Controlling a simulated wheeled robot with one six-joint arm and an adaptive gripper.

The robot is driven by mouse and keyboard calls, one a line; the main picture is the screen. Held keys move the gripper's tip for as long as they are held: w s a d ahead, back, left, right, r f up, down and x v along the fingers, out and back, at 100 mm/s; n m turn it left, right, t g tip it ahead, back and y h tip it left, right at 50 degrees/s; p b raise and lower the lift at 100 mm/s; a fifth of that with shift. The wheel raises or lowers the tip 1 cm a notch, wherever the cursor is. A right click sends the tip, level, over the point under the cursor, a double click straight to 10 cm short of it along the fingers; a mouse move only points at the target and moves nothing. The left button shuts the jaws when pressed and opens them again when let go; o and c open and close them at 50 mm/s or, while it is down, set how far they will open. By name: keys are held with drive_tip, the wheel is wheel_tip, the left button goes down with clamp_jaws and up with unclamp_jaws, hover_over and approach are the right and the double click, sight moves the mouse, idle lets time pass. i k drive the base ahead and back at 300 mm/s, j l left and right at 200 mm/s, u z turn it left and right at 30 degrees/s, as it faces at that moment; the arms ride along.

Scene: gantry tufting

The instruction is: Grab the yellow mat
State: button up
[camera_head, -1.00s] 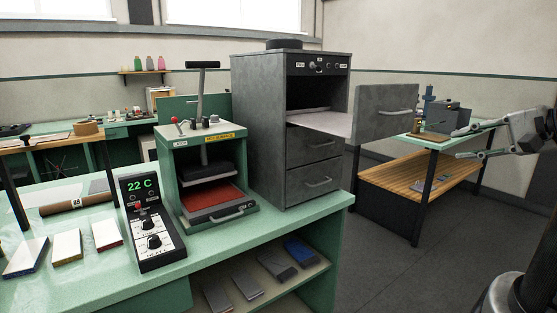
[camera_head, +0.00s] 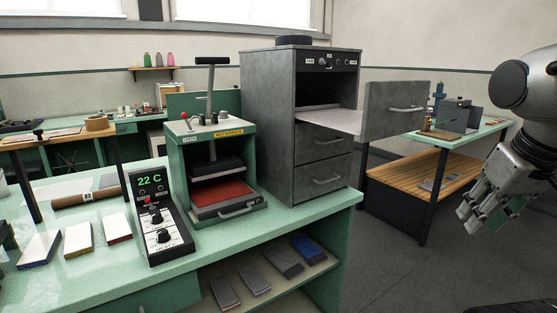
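No wholly yellow mat stands out. On the green bench at the left lie three flat pale-topped slabs side by side. The middle slab has a yellowish edge (camera_head: 78,240) and may be the yellow mat. The slab to its left has a blue edge (camera_head: 38,251), and the one to its right has a red edge (camera_head: 117,228). My gripper (camera_head: 476,217) is at the far right over the floor, far from the slabs, pointing down and left. Its fingers look apart. A small green patch shows by the fingers; I cannot tell what it is.
A control box (camera_head: 157,228) reading 22 C stands right of the slabs. Beyond it are a green press (camera_head: 212,140) and a grey cabinet (camera_head: 268,120) with its door (camera_head: 395,110) open. Dark and blue slabs (camera_head: 308,248) lie on the lower shelf.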

sight(78, 239)
drive_tip(key=u, duration=0.4)
drive_tip(key=j+u, duration=0.1)
drive_tip(key=u, duration=0.3)
drive_tip(key=i+u, duration=0.1)
drive_tip(key=u, duration=0.3)
drive_tip(key=j+u, duration=0.1)
drive_tip(key=u, duration=0.3)
drive_tip(key=i+j+z, duration=0.15)
drive_tip(key=i+j, duration=0.85)
drive_tip(key=i, duration=0.05)
